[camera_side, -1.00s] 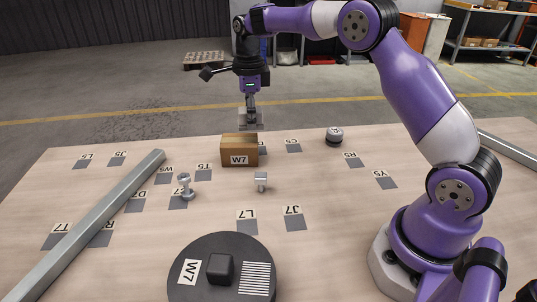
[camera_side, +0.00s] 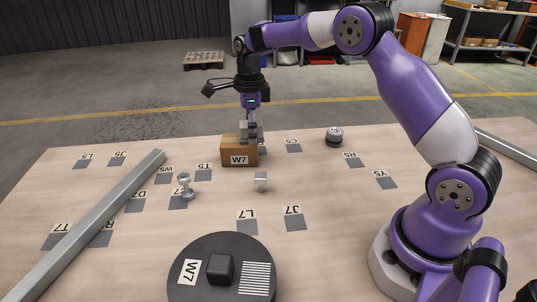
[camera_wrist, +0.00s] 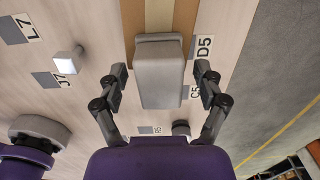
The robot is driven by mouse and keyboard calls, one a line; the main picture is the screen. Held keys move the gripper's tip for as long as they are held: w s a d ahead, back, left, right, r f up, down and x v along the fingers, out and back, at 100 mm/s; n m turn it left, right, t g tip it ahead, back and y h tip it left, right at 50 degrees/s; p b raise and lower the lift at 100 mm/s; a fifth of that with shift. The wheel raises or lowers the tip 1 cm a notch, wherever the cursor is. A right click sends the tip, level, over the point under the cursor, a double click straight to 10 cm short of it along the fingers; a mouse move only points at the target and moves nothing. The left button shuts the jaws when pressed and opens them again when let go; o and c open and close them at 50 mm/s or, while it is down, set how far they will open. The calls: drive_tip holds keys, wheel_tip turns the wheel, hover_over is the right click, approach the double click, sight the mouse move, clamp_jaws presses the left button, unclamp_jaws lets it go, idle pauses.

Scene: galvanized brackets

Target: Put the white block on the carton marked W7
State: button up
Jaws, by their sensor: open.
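The white block (camera_wrist: 160,75), pale grey in this light, sits on top of the brown carton marked W7 (camera_side: 238,158). In the wrist view a strip of the carton (camera_wrist: 160,14) shows beyond the block. My gripper (camera_wrist: 160,72) is open around the block, with a gap between each finger and the block's sides. In the side view my gripper (camera_side: 250,138) is low over the carton, and its fingers partly hide the block.
A small pale post-like part (camera_side: 261,181) stands in front of the carton, and a silver bolt-like part (camera_side: 186,187) to its left. A dark round disc (camera_side: 205,250), also labelled W7, is at the front. A metal rail (camera_side: 100,220) lies left. A round puck (camera_side: 334,136) stands right.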

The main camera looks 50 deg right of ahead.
drive_tip(key=shift+r, duration=0.1)
wheel_tip(320, 180, up, 11)
drive_tip(key=shift+w+f, duration=0.1)
drive_tip(key=s+a+r+n+t, duration=0.2)
drive_tip(key=s+r+n, duration=0.1)
drive_tip(key=s+n, duration=0.3)
drive_tip(key=s+a+r+n+t, duration=0.1)
drive_tip(key=s+a+r+n, duration=0.3)
drive_tip(key=n, duration=0.4)
drive_tip(key=s+f+n+t, duration=0.1)
drive_tip(key=s+f+n, duration=0.2)
drive_tip(key=s+n, duration=0.2)
drive_tip(key=s+a+f+n+t, duration=0.1)
drive_tip(key=s+f+n, duration=0.3)
drive_tip(key=s+n, duration=0.2)
drive_tip(key=shift+s+n+t, duration=0.25)
drive_tip(key=shift+n+t, duration=0.05)
drive_tip(key=shift+n, duration=0.7)
